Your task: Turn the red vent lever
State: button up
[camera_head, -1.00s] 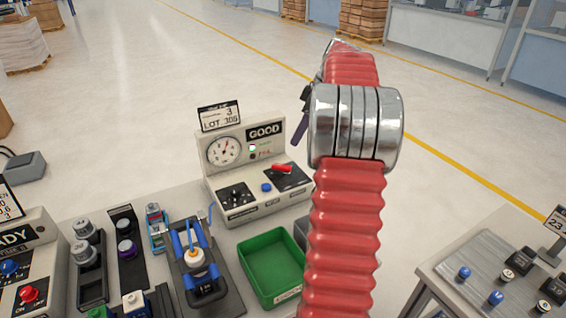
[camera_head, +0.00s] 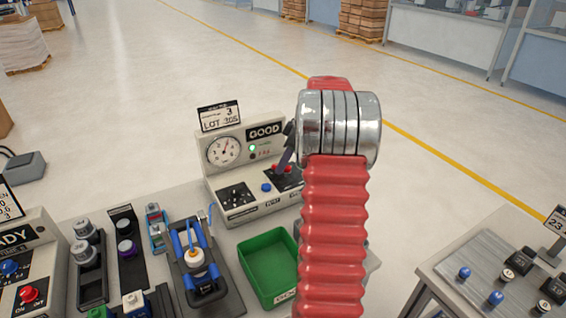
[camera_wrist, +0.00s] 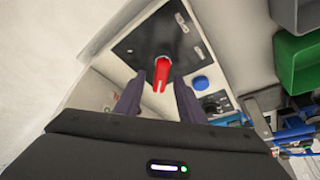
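The red vent lever (camera_wrist: 162,72) sits on a black plate on the test machine's sloped front panel. In the wrist view it lies just beyond and between the tips of my gripper (camera_wrist: 156,82). The two dark fingers are apart, with nothing seen between them but the panel and the lever's near end. In the head view my gripper (camera_head: 282,160) reaches down to the lever (camera_head: 281,168), partly covering it. Whether a finger touches the lever cannot be told.
A blue button (camera_head: 266,187) and a black knob (camera_head: 236,194) are left of the lever. The machine has a round gauge (camera_head: 223,151) and a GOOD sign (camera_head: 265,131). A green bin (camera_head: 268,266) stands in front. A fixture with blue handles (camera_head: 197,262) is at its left.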

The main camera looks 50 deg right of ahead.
grip_shut()
jog(key=shift+a, duration=0.1)
dwell(0.4)
jog(key=shift+m, duration=0.5)
jog(key=m, duration=0.1)
jog(key=m+h, duration=0.1)
jog(key=shift+w+d+m, duration=0.1)
jog(key=shift+d+m, duration=0.15)
jog(key=shift+m, duration=0.05)
jog(key=m+h, duration=0.1)
jog(key=m, duration=0.1)
jog(key=m+h, duration=0.1)
jog(key=m, duration=0.2)
jog(key=shift+d+m, duration=0.2)
jog(key=shift+m, duration=0.1)
jog(key=m+h, duration=0.1)
jog(key=m, duration=0.1)
jog(key=m+h, duration=0.1)
jog(key=m, duration=0.1)
jog(key=shift+d+m+g, duration=0.2)
jog(key=shift+m+g, duration=0.1)
jog(key=shift+g, duration=0.1)
jog(key=shift+s+d+m+g+h, duration=0.1)
jog(key=shift+s+m+g+h, duration=0.15)
jog(key=shift+m, duration=0.75)
jog(key=shift+m+g+h, duration=0.15)
jog(key=shift+m+g, duration=0.2)
jog(key=shift+m, duration=0.65)
